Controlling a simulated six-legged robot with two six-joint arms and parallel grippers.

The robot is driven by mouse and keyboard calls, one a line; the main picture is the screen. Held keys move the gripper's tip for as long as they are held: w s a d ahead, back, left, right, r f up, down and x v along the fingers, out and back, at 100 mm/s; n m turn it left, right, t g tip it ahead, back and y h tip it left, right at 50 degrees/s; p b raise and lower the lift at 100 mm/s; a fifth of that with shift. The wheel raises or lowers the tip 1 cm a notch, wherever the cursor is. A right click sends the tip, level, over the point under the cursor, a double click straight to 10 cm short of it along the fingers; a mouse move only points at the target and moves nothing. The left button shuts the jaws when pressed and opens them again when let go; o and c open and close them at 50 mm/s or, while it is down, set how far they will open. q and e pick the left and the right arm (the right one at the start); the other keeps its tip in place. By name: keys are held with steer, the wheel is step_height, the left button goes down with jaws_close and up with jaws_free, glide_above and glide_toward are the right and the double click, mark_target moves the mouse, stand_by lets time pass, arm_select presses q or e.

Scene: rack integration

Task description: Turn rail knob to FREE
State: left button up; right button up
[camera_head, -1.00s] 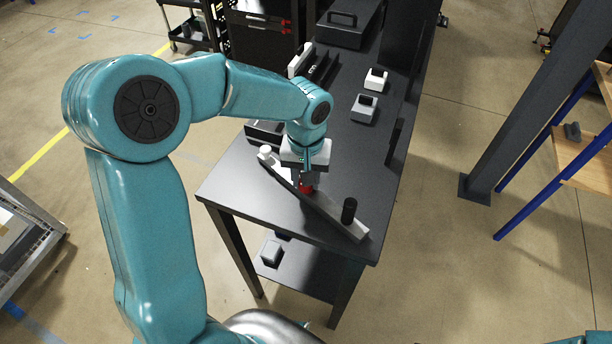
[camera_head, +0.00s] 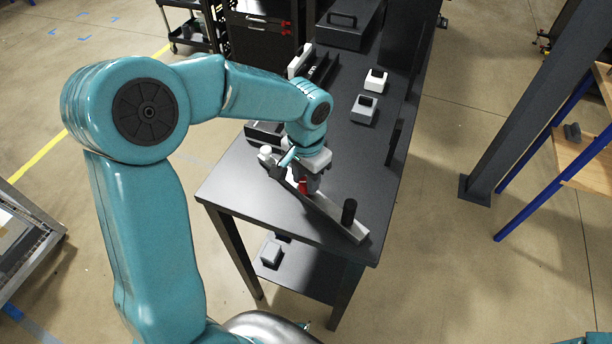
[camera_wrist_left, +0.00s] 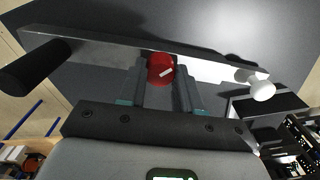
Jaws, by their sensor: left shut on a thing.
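The red rail knob (camera_head: 303,187) sits on the grey metal rail (camera_head: 328,205) near the front of the dark table. My left gripper (camera_head: 305,182) points down over the rail. In the wrist view its two fingers (camera_wrist_left: 161,78) stand on either side of the knob and are shut on it. No FREE label can be read. My right gripper is not in view.
A black upright handle (camera_head: 349,211) stands at the rail's near end, and a white knob (camera_head: 265,152) at its far end. A dark case (camera_head: 345,22) stands at the back.

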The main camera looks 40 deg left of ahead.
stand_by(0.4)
arm_select(q)
steer(key=o, duration=1)
steer(key=shift+o, duration=0.2)
step_height(320, 180, up, 16)
steer(key=shift+r+p, duration=0.2)
steer(key=shift+p, duration=0.2)
steer(key=shift+s, duration=0.1)
